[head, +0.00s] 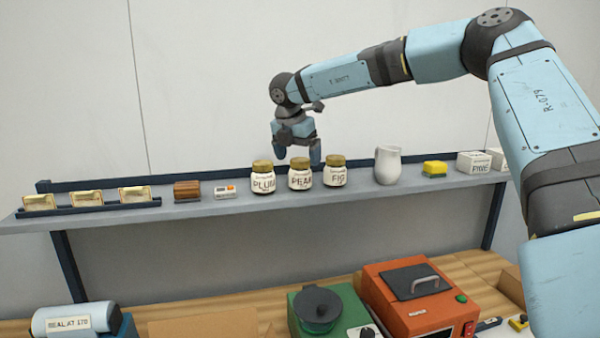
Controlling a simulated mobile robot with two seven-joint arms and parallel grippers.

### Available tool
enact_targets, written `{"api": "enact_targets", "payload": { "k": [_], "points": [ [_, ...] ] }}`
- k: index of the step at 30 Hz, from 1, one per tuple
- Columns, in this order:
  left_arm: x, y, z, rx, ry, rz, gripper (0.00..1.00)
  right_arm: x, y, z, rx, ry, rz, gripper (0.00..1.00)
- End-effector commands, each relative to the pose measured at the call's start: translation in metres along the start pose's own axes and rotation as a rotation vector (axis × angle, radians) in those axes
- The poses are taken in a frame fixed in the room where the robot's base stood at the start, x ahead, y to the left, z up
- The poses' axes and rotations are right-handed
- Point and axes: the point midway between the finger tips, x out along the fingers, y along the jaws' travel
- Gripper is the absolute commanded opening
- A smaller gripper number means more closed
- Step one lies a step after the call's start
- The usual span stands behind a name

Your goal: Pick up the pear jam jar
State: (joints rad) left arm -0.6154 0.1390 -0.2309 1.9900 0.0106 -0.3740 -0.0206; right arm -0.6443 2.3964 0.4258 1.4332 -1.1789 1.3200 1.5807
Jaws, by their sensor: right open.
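The pear jam jar (300,176) stands upright on the grey shelf (220,208), with a gold lid and a white label that reads like "PEAR". It is the middle one of three alike jars. The plum jar (263,178) is close on its left and the fig jar (335,172) close on its right. My right gripper (298,158) is open and empty, pointing down just above and seemingly behind the pear jar's lid. Its fingers spread to either side of the lid; I cannot tell the exact depth gap. My left gripper is not in view.
Right of the jars are a white jug (387,166), a yellow sponge-like block (434,168) and white boxes (474,162). Left are a small white device (225,192), a brown block (187,190) and a tray with gold pieces (87,197). An orange machine (420,298) stands below.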

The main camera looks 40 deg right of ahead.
Motion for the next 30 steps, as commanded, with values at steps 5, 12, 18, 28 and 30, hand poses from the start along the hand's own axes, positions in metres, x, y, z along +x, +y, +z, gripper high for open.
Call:
{"api": "enact_targets", "payload": {
  "k": [5,12,18,28,30],
  "points": [
    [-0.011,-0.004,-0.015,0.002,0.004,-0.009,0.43,0.025,0.000,0.007,-0.001,0.003,-0.004,0.93],
    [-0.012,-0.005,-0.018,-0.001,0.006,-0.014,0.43,0.043,0.001,0.006,0.001,0.000,0.000,0.93],
    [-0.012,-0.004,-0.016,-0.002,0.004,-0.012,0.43,0.043,0.001,0.006,0.001,0.000,0.000,0.83],
    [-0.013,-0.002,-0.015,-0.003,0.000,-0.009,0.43,0.043,0.001,0.006,0.001,-0.001,0.001,0.30],
    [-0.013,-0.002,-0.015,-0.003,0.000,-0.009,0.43,0.043,0.001,0.006,0.001,-0.001,0.000,0.30]
  ]
}}
